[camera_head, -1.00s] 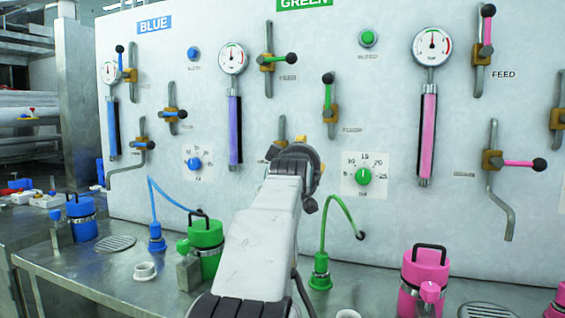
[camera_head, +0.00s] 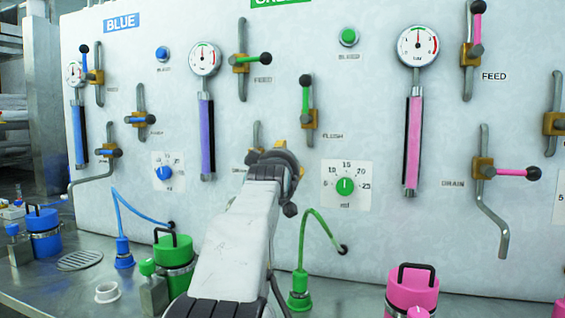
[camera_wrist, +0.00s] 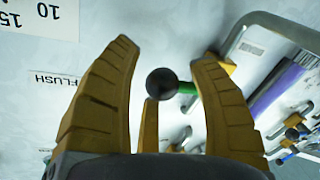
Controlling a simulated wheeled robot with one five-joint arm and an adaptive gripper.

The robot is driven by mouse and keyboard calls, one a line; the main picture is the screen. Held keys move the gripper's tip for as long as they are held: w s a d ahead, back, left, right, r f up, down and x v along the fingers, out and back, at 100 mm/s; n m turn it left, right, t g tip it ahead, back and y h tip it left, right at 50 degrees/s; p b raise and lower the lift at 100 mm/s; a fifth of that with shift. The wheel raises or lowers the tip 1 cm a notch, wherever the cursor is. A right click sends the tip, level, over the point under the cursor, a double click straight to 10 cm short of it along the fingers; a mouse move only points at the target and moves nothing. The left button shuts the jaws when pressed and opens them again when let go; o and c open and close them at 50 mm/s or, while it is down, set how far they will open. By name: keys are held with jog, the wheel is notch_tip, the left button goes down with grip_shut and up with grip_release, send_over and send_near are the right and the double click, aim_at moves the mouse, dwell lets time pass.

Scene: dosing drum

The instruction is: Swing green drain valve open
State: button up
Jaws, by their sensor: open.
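The green drain valve's lever (camera_wrist: 187,88) ends in a black ball knob (camera_wrist: 162,83) in the wrist view. Its brass body (camera_wrist: 226,67) is partly hidden behind the right finger. The lever points left toward the space between the fingers. In the head view my gripper (camera_head: 278,166) covers most of the drain valve, and only its upper pipe (camera_head: 256,131) shows clearly.
The green flush valve (camera_head: 307,112) is just above and right of my gripper, its handle upright. The green dial (camera_head: 345,186) is to the right. A green hose (camera_head: 322,219) and green canister (camera_head: 174,252) stand below. A bent drain pipe (camera_wrist: 247,22) runs beside the right finger.

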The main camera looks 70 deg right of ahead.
jog(key=shift+c, duration=0.3)
grip_shut()
jog(key=shift+r+n+p, duration=0.3)
jog(key=shift+r+p, duration=0.05)
jog(key=shift+p, duration=0.5)
